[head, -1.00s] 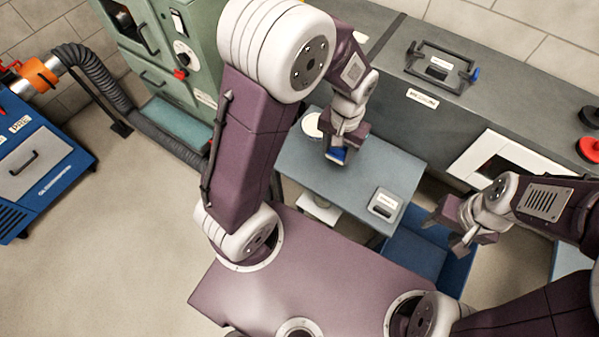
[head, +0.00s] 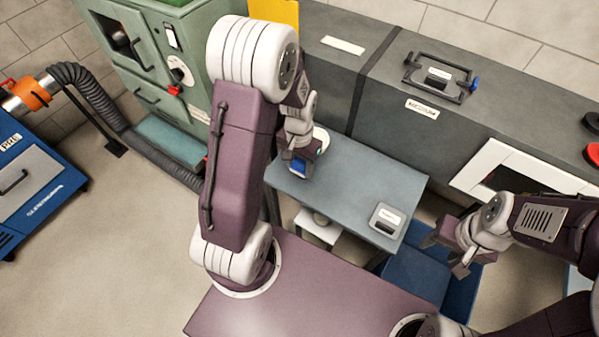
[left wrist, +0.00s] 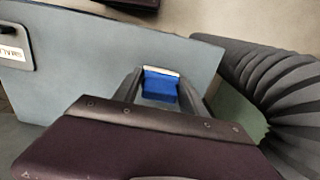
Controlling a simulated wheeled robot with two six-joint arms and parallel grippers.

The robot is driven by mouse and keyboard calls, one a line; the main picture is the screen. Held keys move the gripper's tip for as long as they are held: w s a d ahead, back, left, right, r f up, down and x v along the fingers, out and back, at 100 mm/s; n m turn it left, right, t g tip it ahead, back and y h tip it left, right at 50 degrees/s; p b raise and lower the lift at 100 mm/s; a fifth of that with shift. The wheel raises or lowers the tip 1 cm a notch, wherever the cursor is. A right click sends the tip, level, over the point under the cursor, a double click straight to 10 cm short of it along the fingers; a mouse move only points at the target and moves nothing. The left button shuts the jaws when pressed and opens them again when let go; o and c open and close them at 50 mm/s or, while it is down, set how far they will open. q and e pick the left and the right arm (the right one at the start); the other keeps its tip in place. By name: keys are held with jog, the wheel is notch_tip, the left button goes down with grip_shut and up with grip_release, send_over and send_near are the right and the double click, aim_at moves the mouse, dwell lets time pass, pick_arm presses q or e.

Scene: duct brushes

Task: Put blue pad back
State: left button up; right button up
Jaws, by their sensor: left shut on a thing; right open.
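The blue pad (head: 299,168) is held in my left gripper (head: 301,160), over the left end of the grey-blue table (head: 345,185). In the left wrist view the pad (left wrist: 160,86) sits between the two fingers, with a pale strip along its far edge. My left gripper is shut on it. Whether the pad touches the tabletop I cannot tell. A round white thing (head: 321,137) on the table is partly hidden behind my left gripper. My right gripper (head: 452,255) is open and empty, over the blue bin at the right.
A green machine (head: 170,70) with a ribbed hose (head: 98,98) stands at the left. A long grey duct (head: 400,95) runs behind the table, carrying a black handled frame (head: 440,77). The table's middle is clear.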

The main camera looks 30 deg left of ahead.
aim_at(300, 173)
pick_arm(q)
notch_tip(300, 173, down, 4)
jog(key=shift+b, duration=0.45)
jog(key=shift+f, duration=0.1)
jog(key=o, duration=1.2)
